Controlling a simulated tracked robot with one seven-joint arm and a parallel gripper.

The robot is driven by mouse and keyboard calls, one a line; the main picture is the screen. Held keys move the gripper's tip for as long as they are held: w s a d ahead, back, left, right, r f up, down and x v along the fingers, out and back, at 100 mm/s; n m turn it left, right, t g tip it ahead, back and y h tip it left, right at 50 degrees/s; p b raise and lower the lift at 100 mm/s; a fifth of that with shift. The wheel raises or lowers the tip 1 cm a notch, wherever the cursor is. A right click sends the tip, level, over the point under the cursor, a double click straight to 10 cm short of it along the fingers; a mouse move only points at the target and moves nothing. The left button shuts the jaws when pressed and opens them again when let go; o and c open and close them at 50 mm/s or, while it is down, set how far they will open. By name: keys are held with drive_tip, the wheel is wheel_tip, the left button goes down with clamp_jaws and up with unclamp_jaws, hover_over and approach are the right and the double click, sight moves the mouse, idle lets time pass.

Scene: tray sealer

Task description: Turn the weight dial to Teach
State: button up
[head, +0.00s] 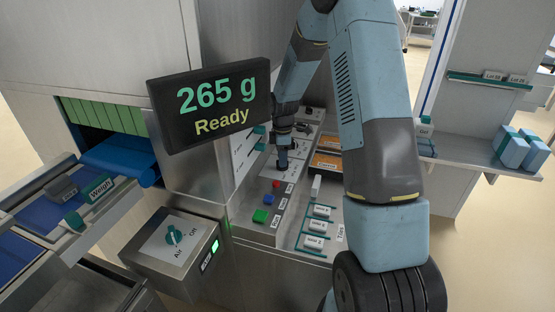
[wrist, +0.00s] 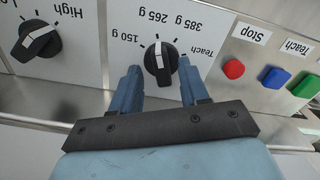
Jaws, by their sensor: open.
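The weight dial (wrist: 158,64) is a black knob with a white pointer line on a pale panel. In the wrist view its labels read 150 g, 265 g, 385 g and Teach, all upside down. The pointer is toward the 265 g mark. My gripper (wrist: 158,70) is open, with one blue finger on each side of the dial. I cannot tell whether the fingers touch it. In the head view my gripper (head: 283,160) is down at the panel and hides the dial. The display (head: 210,103) reads 265 g, Ready.
In the wrist view, another black knob (wrist: 37,41) marked High is at left. Red Stop (wrist: 233,69), blue (wrist: 275,77) and green (wrist: 306,86) buttons sit at right. An Air knob (head: 174,235) is on a separate box at lower left.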

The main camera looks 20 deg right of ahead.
drive_tip(key=shift+f, duration=0.35)
clamp_jaws()
